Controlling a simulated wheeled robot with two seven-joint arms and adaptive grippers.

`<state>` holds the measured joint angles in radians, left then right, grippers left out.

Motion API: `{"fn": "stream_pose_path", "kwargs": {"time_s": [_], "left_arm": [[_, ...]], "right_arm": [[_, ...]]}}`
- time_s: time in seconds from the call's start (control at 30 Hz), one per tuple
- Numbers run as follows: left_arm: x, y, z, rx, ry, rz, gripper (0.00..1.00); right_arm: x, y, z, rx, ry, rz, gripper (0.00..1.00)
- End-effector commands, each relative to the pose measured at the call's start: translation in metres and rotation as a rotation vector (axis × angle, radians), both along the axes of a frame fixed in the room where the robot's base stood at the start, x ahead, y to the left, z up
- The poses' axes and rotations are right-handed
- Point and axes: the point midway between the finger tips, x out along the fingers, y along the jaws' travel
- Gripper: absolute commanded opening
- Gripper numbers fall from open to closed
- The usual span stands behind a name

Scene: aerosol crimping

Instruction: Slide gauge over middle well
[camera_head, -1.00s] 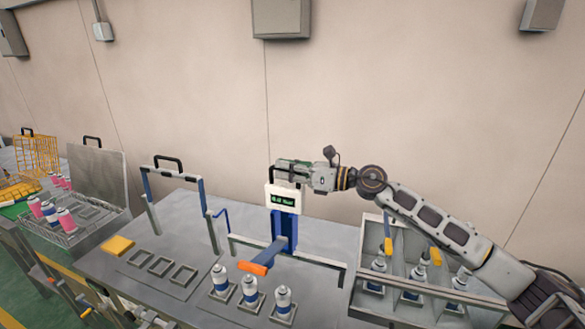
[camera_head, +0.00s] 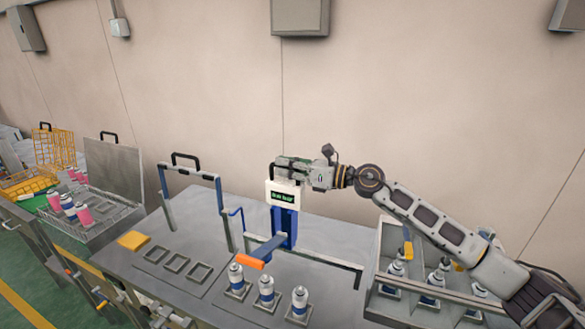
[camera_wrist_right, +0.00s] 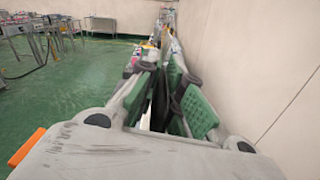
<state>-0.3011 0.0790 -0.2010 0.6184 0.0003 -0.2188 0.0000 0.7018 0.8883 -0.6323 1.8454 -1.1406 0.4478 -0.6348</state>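The gauge (camera_head: 283,197) is a white box with a green-lit display on a blue column, with a blue arm ending in an orange tip (camera_head: 250,263). The right can (camera_head: 300,302) is farther right. My right gripper (camera_head: 284,166) is closed around the gauge's black top handle; in the right wrist view its green-padded fingers (camera_wrist_right: 175,105) are nearly together. My left gripper is out of view.
Three empty square wells (camera_head: 177,262) and a yellow block (camera_head: 133,240) lie left on the bench. A blue-and-grey frame with a black handle (camera_head: 187,157) stands behind them. A compartmented bin (camera_head: 390,262) with cans stands at right. A rack of cans is far left.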

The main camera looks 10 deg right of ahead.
Motion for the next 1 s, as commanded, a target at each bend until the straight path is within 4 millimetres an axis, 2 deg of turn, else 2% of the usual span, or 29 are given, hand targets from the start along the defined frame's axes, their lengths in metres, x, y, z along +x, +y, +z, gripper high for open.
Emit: {"fn": "stream_pose_path", "kwargs": {"time_s": [0.03,0.17,0.27,1.0], "left_arm": [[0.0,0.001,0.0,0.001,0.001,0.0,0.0],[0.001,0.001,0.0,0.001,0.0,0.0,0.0],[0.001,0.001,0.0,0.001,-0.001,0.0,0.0],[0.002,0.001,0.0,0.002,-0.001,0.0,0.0]], "right_arm": [[-0.002,0.001,-0.008,-0.007,0.012,0.007,0.28],[-0.003,-0.001,-0.009,-0.008,0.013,0.007,0.28],[-0.006,-0.006,-0.01,-0.008,0.015,0.005,0.34],[-0.036,-0.054,-0.002,-0.001,0.004,0.0,0.34]]}}
